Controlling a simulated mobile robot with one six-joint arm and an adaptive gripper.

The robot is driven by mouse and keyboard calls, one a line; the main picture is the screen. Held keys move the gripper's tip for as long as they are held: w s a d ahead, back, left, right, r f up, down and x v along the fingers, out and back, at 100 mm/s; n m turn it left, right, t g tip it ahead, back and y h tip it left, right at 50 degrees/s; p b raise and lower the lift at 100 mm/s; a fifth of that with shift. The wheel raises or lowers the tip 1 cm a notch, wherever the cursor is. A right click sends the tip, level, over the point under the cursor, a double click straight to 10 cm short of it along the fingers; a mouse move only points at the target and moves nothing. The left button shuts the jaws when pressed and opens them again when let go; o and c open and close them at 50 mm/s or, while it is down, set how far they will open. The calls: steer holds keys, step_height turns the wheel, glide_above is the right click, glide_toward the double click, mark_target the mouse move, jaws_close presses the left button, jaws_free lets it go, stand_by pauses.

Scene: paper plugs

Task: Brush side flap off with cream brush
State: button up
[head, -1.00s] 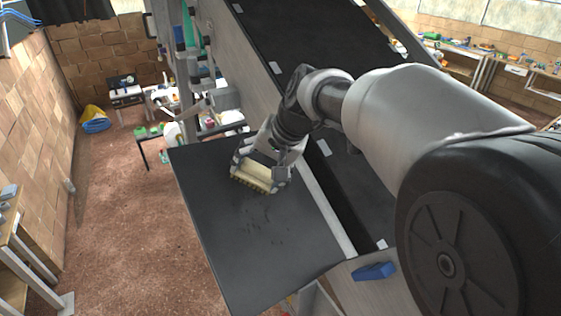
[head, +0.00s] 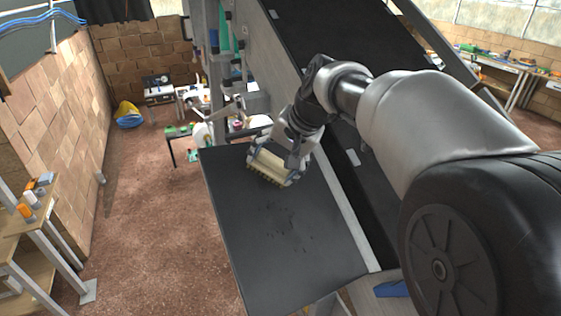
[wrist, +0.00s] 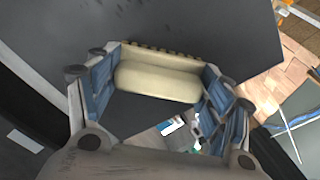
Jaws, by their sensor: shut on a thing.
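The side flap (head: 255,225) is a flat dark panel left of the conveyor in the head view. Dark specks (head: 282,222) lie scattered across its middle. My gripper (head: 284,160) is shut on the cream brush (head: 267,168), over the far part of the flap. In the wrist view, the cream brush (wrist: 158,82) lies between the two blue-padded fingers, its bristles pointing toward the flap (wrist: 200,25). I cannot tell whether the bristles touch the surface.
The dark conveyor belt (head: 335,45) rises beside the flap on the right. A low table with small items (head: 180,131) stands beyond the flap's far edge. A blue block (head: 392,289) sits at the lower right. Open brown floor (head: 150,230) lies to the left.

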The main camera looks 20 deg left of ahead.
steer(key=shift+s+a, duration=0.15)
steer(key=shift+s, duration=0.15)
steer(key=shift+s+d+f+b, duration=0.2)
steer(key=shift+d+f+b, duration=0.2)
steer(key=shift+b, duration=0.35)
steer(key=shift+s+d+f+b, duration=0.5)
steer(key=shift+s+d+b, duration=0.3)
steer(key=shift+b, duration=0.3)
